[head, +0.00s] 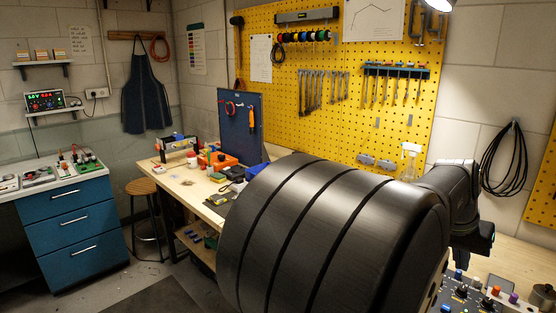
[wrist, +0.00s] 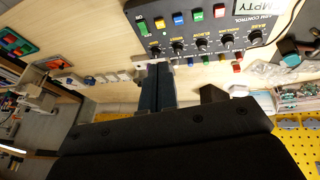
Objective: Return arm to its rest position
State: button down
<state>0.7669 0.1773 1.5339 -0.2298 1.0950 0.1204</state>
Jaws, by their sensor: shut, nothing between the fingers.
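My gripper (wrist: 158,70) shows in the wrist view with its two dark fingers together and nothing between them. The fingertips are near the edge of a dark control box (wrist: 205,30) marked "ARM CONTROL", which has a row of knobs and coloured buttons. I cannot tell the height of the fingertips above the bench. In the head view my dark arm fills the lower middle and bends down at the right, above the control box (head: 462,300). My fingertips are not clearly visible there.
The wooden bench (head: 190,190) holds tools, a blue board (head: 240,125) and small parts at the left. A yellow pegboard (head: 340,80) with tools stands behind my arm. A spray bottle (head: 410,160) stands close behind the arm. A blue drawer cabinet (head: 72,235) is far left.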

jog(key=s+x, duration=0.1)
jog(key=x, duration=0.5)
jog(key=w+v, duration=0.1)
jog(key=v, duration=0.8)
jog(key=shift+a+r, duration=0.2)
jog(key=shift+r, duration=0.05)
